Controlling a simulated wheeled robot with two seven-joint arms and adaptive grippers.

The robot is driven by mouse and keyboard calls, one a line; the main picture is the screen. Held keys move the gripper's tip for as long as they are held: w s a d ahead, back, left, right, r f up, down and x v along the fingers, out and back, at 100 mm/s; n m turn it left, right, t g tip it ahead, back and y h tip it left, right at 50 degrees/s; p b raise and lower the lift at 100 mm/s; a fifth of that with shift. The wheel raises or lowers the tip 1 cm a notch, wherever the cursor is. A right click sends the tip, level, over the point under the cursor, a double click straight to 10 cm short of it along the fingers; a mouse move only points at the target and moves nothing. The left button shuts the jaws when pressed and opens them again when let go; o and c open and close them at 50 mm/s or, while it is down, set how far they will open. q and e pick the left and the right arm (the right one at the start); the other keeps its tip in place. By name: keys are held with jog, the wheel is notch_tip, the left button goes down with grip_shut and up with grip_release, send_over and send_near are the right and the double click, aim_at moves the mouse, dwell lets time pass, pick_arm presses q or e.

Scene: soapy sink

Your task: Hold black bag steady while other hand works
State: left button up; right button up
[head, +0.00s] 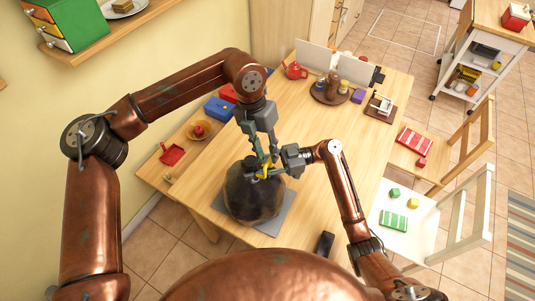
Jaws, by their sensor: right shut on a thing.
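The dark, rounded black bag (252,201) stands on a grey mat (283,218) at the near side of the wooden table. My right gripper (260,173) reaches in from the right and is shut on the bag's top edge. My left gripper (264,156) points down from above the bag's top, its fingers apart. A small yellow thing (266,168) shows between the two grippers at the bag's mouth; whether either finger touches it is unclear. The inside of the bag is hidden.
Blue (218,109) and red boxes and a plate with a red item (199,130) lie to the left. A round tray (330,95) with bottles stands farther back. A dark object (324,244) lies at the near right. The table right of the bag is mostly clear.

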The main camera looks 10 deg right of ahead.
pick_arm(q)
jog(key=shift+s+d+f, duration=0.1)
jog(key=shift+d+f, duration=0.05)
jog(key=shift+f, duration=0.6)
jog(key=shift+c, duration=0.3)
grip_shut()
